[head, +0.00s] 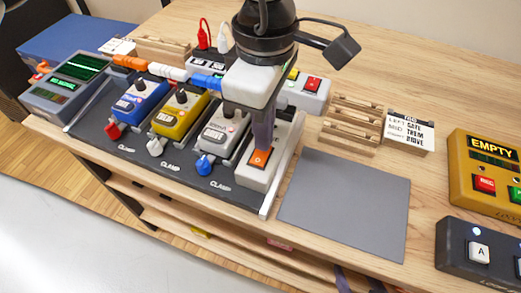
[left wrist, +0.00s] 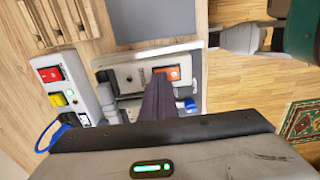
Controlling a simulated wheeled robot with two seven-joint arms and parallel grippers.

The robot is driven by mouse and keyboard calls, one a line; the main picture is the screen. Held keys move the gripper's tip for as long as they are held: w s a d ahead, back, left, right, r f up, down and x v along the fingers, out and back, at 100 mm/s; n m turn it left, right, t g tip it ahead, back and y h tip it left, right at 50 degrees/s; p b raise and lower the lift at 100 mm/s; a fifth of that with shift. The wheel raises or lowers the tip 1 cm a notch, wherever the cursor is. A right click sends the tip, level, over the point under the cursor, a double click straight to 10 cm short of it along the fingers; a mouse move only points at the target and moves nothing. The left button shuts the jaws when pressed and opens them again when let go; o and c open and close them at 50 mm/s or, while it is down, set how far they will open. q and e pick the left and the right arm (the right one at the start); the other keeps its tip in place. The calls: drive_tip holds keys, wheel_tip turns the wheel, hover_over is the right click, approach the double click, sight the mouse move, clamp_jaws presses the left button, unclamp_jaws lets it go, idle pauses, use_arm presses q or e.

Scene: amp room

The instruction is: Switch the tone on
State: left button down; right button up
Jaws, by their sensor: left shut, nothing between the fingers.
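A white unit with an orange rocker switch (head: 259,158) stands at the right end of the dark pedal board (head: 235,187). The orange switch also shows in the left wrist view (left wrist: 166,73). My left gripper (head: 262,145) points down over this unit, shut and empty. Its fingertips are right at the far edge of the orange switch; I cannot tell whether they touch it. In the left wrist view the closed fingers (left wrist: 157,85) overlap the unit just below the switch. No label reading tone is legible.
Blue (head: 141,100), yellow (head: 181,112) and grey (head: 219,137) pedals stand left of the unit. Behind is a white box with a red button (head: 312,85). A flat grey mat (head: 345,203) lies clear to the right. A yellow box reading EMPTY (head: 488,165) stands farther right.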

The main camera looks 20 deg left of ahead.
use_arm(q)
drive_tip(key=shift+f+b, duration=0.35)
use_arm(e)
drive_tip(key=shift+f, duration=0.35)
use_arm(q)
drive_tip(key=shift+r, duration=0.1)
use_arm(e)
drive_tip(key=shift+r, duration=0.1)
use_arm(q)
drive_tip(key=shift+r+p, duration=1.75)
drive_tip(key=shift+r, duration=1.25)
use_arm(e)
drive_tip(key=shift+r, duration=1.6)
use_arm(q)
drive_tip(key=shift+r, duration=0.4)
use_arm(e)
drive_tip(key=shift+r, duration=0.15)
